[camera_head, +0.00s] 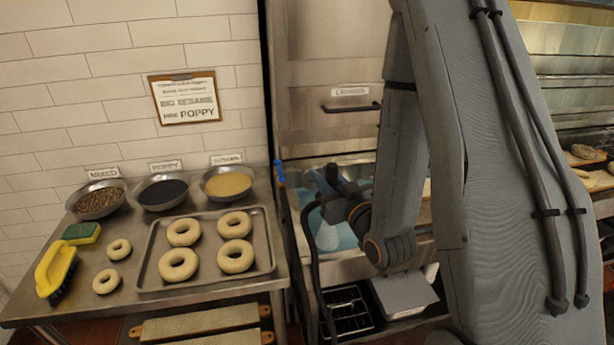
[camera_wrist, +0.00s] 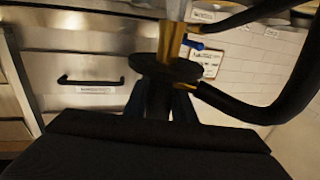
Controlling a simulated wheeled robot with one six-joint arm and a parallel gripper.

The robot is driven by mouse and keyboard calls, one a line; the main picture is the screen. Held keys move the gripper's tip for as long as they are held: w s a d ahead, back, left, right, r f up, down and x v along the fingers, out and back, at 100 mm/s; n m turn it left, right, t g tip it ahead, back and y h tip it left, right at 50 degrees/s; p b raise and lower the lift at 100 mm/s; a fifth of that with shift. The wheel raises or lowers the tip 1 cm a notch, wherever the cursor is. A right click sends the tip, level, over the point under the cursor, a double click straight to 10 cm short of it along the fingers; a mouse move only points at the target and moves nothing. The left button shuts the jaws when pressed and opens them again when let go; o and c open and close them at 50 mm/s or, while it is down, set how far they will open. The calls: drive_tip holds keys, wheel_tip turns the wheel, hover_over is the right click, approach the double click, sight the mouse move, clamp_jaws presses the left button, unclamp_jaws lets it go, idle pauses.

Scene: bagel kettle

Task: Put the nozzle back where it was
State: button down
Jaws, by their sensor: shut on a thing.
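In the wrist view the nozzle (camera_wrist: 170,40) has a silver end, a brass-coloured body and a wide black disc. A black hose (camera_wrist: 262,112) curves away from it to the right. My gripper (camera_wrist: 160,108) is shut on the nozzle just below the disc. In the head view my gripper (camera_head: 330,190) is over the kettle area, right of the bagel table. The nozzle is too dark and small to make out clearly there. A black hose (camera_head: 311,265) hangs down left of my gripper. The nozzle's holder cannot be clearly told.
A steel table (camera_head: 115,308) on the left bears a bagel tray (camera_head: 205,283), bowls of toppings, a yellow brush (camera_head: 53,268) and a sponge (camera_head: 82,233). A steel front with a black handle (camera_head: 352,107) stands behind. A small blue piece (camera_head: 279,172) is near the table's right edge.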

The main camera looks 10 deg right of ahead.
drive_tip(key=shift+w, duration=0.4)
drive_tip(key=d+b+x, duration=0.1)
drive_tip(key=b+x, duration=0.6)
drive_tip(key=b, duration=0.8)
drive_tip(key=shift+w+d, duration=0.25)
drive_tip(key=shift+w, duration=0.35)
drive_tip(key=shift+w+b, duration=0.15)
drive_tip(key=shift+b, duration=0.4)
